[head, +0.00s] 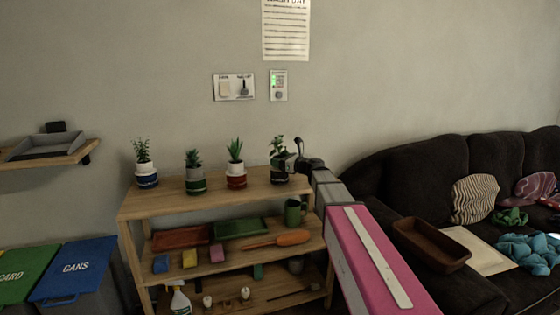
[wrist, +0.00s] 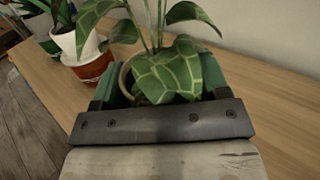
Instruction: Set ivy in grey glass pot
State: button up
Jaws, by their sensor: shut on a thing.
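A broad-leaved plant, which looks like the ivy (head: 279,146), stands at the right end of the shelf's top board in a dark pot (head: 279,170). In the wrist view the ivy (wrist: 178,75) has large pale-veined leaves, and a beige pot rim (wrist: 125,82) shows beneath them. My gripper (head: 292,165) reaches in from the right and is shut on the ivy's pot; in the wrist view its green fingers (wrist: 158,88) lie on both sides of it. Leaves hide most of the pot there. I cannot tell whether this pot is grey glass.
A white pot with a red base (head: 236,179), a dark green pot (head: 195,184) and a white pot with a blue base (head: 147,177) share the wooden top board (head: 215,193). A sofa (head: 415,180) stands right.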

jog(key=shift+f, duration=0.15)
jog(key=o, duration=0.8)
